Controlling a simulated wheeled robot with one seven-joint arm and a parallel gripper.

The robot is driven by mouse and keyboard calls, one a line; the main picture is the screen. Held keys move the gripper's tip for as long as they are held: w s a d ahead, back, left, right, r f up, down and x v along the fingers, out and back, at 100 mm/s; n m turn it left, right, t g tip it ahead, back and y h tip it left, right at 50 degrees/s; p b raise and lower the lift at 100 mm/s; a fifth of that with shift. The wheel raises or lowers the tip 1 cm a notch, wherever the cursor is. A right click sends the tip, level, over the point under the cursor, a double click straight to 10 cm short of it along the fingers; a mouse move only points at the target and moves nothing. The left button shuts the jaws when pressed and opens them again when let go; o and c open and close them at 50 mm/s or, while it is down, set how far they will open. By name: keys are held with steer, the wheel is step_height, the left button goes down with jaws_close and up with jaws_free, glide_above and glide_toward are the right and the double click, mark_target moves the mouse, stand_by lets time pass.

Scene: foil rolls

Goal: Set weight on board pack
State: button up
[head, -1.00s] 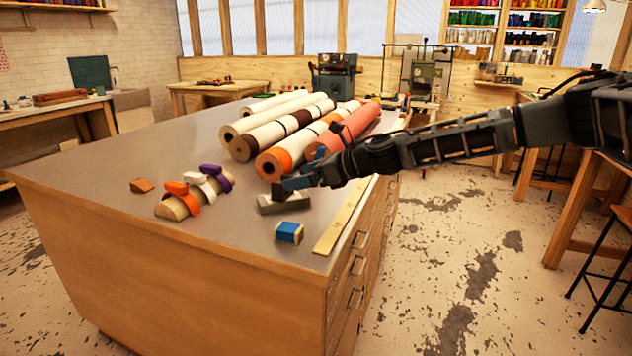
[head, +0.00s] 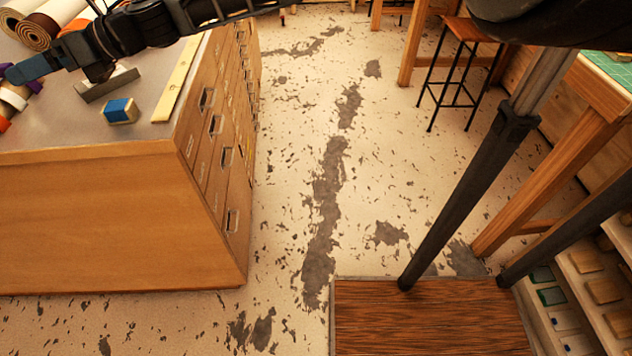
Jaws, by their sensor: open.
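My gripper (head: 18,72), with blue fingers, is at the upper left of the head view, over the grey cabinet top and pointing left. It looks empty, though its fingers are small and seen from the side. A grey metal bar (head: 107,86) lies on the cabinet top just below and right of the gripper, apart from it as far as I can see. A small block with a blue band (head: 120,111) sits nearer the front edge. I cannot tell which of these is the weight. I cannot pick out a board pack for certain.
A pale ruler (head: 175,82) lies along the right edge of the drawer cabinet (head: 110,225). Rolls (head: 38,30) lie behind my gripper. At right are a stool (head: 462,75), dark posts (head: 465,190), a brown wooden surface (head: 430,315) and shelves with flat pieces (head: 587,262). Mid-floor is clear.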

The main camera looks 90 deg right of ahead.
steer(key=w+a+r+m+t+y, duration=0.2)
steer(key=a+r+y, duration=0.15)
steer(key=a, duration=0.75)
steer(key=w+a+r+m+t+y, duration=0.1)
steer(key=a+r+m+y, duration=0.3)
steer(key=a, duration=0.7)
steer(key=s+a+r+m+t+h, duration=0.2)
steer(key=s+a+r+m+t, duration=0.1)
steer(key=a+m, duration=0.3)
steer(key=s+a+r+m+t+h, duration=0.2)
steer(key=s+a+r+m+t, duration=0.1)
steer(key=a+m, duration=0.25)
steer(key=s+f+m+g+h, duration=0.4)
steer(key=s+f+m+h, duration=0.7)
steer(key=s+f+m, duration=1.1)
steer(key=s+d+f+n+g, duration=0.1)
steer(key=s+d, duration=0.1)
steer(key=s, duration=0.5)
steer(key=s+d+f+n+g+y, duration=0.1)
steer(key=s+d+g, duration=0.1)
steer(key=s, duration=0.5)
steer(key=s+d+f+n+g+y, duration=0.1)
steer(key=s+d+g, duration=0.1)
steer(key=s, duration=0.5)
steer(key=shift+s+d+f, duration=0.2)
steer(key=shift+d+f, duration=0.15)
steer(key=shift+d, duration=0.05)
